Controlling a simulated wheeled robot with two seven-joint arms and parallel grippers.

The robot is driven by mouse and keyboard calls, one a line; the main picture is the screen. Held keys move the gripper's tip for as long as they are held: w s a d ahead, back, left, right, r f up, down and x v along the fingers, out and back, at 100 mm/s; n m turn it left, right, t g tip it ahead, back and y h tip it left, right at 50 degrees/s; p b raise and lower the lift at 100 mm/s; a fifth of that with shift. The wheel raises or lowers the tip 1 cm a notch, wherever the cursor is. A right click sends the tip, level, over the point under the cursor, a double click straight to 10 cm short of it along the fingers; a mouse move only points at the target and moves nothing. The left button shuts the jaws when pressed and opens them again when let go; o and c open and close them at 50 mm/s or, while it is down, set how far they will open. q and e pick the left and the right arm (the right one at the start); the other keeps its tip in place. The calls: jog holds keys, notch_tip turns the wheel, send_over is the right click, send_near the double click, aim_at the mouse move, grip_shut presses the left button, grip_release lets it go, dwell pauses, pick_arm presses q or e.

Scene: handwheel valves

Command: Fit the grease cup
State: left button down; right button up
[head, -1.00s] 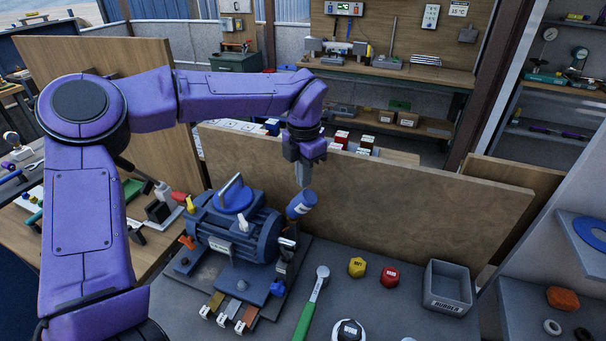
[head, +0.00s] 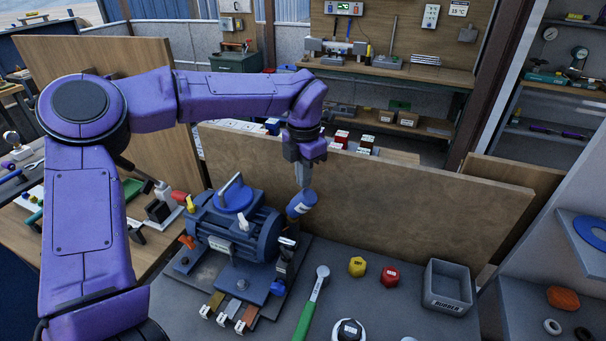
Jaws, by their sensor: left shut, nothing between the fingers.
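A blue cylindrical cup (head: 301,203), which looks like the grease cup, sits tilted at the right end of the blue motor (head: 262,248). My left gripper (head: 303,186) points down just above the cup, with its fingers closed together and nothing between them. The fingertips are at or very near the cup's upper end; I cannot tell whether they touch it. How the cup is seated on the motor is hard to see. My right gripper is not in view.
A green-handled wrench (head: 311,304), a yellow cap (head: 357,266), a red cap (head: 390,276) and a grey bin (head: 447,286) stand right of the motor. A brown board (head: 430,205) rises behind. The bench between the caps and bin is clear.

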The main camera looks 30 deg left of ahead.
pick_arm(q)
jog(key=shift+f+b, duration=0.4)
jog(key=shift+f, duration=0.35)
jog(key=shift+s+d+f, duration=0.1)
jog(key=shift+s+f, duration=0.05)
jog(key=shift+f, duration=0.15)
notch_tip(320, 180, up, 6)
jog(key=p, duration=0.6)
jog(key=shift+r, duration=0.2)
jog(key=shift+f, duration=0.15)
